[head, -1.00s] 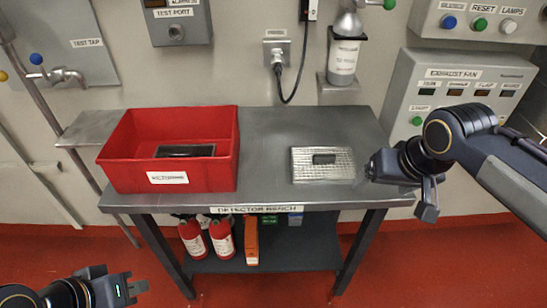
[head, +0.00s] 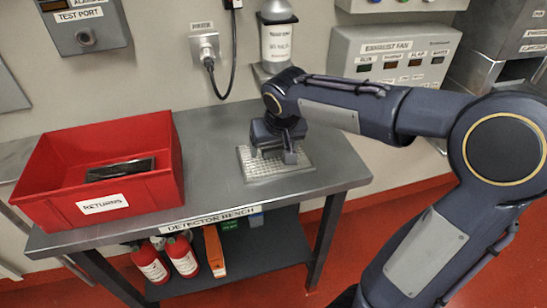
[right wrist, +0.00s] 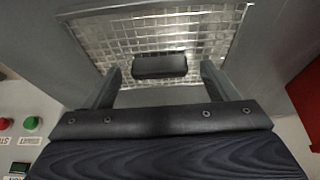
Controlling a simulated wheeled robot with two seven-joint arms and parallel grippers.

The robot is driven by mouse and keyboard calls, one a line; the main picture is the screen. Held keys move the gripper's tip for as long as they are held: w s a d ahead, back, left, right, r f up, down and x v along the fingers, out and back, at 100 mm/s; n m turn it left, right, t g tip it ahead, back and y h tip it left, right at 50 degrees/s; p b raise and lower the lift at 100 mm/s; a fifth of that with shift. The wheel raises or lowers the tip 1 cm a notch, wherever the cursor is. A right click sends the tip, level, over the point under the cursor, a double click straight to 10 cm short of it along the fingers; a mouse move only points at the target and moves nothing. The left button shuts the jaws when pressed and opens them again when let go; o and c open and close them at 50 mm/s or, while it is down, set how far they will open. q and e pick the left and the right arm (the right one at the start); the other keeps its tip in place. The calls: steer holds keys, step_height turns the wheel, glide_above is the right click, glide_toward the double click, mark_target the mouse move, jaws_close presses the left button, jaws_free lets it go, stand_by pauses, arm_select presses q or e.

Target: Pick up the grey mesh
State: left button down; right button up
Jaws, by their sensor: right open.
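The grey mesh (head: 278,172) lies flat on the metal bench top, right of the red bin. In the right wrist view the mesh (right wrist: 205,32) shows as a framed grid with a dark block-shaped handle (right wrist: 160,66) on it. My right gripper (head: 272,157) is above the mesh and hides its handle in the head view. In the right wrist view my right gripper (right wrist: 160,82) is open, its two fingers on either side of the handle, with gaps between. My left gripper is out of view.
A red bin (head: 108,205) labelled RETURNS stands on the bench's left and holds a dark flat item (head: 120,169). A bottle (head: 277,40) in a wall holder and a hanging cable (head: 233,70) are behind the bench. The bench (head: 215,160) is clear between bin and mesh.

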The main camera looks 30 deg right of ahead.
steer(key=shift+c, duration=0.4)
steer(key=c, duration=1.2)
steer(key=shift+c, duration=0.4)
steer(key=shift+r, duration=0.15)
